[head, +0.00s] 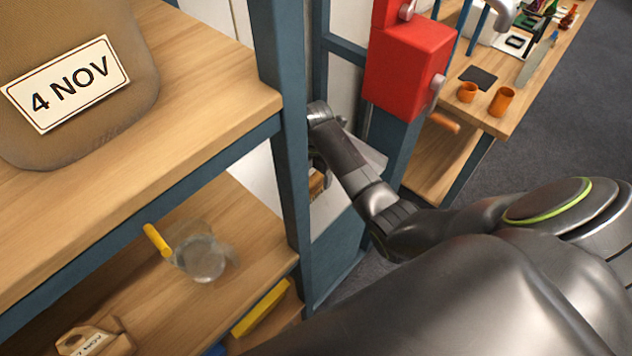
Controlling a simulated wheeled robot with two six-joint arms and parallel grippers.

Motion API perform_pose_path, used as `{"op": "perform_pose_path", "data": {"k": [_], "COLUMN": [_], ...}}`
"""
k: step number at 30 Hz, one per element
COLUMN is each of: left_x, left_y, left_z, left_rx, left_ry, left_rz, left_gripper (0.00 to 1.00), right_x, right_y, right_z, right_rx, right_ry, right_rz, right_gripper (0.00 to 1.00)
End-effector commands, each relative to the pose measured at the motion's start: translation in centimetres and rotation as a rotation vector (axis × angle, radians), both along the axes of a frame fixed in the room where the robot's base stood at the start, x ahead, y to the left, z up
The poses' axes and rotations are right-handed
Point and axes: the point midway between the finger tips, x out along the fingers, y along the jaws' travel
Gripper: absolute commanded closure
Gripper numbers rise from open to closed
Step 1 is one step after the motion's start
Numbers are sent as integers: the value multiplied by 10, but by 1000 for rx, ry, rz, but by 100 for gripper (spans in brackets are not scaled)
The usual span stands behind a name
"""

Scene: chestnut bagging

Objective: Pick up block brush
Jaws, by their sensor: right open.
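A small brown, wood-coloured piece that may be the block brush (317,184) shows just right of the blue shelf post, on or above a pale surface. Most of it is hidden by the post and by my right arm. My right gripper (314,160) is right at the post, just above this piece, and is mostly hidden too. It is open, and I cannot tell whether it touches the brown piece. My left gripper is not in view.
The blue post (285,130) stands close beside my right gripper. A red box (408,62) is mounted above. A wooden shelf holds a clear jug (200,258) with a yellow handle; a brown sack (75,130) labelled "4 NOV" sits higher. Orange cups (502,101) stand on a far bench.

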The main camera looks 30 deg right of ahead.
Motion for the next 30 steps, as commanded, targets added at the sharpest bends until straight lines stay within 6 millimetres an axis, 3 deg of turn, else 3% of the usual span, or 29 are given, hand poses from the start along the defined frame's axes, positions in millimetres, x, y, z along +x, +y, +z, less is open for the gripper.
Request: {"op": "perform_pose_path", "data": {"k": [9,18,30], "left_x": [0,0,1], "left_y": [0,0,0], "left_z": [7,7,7], "left_rx": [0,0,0], "left_ry": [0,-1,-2], "left_rz": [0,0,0], "left_gripper": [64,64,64], "right_x": [-1,-1,-1], "right_y": [-3,-3,-3], "right_z": [-37,-40,-40], "right_rx": [-1,0,0], "right_ry": [2,1,0], "right_rz": [-1,0,0], "right_gripper": [33,34,83]}}
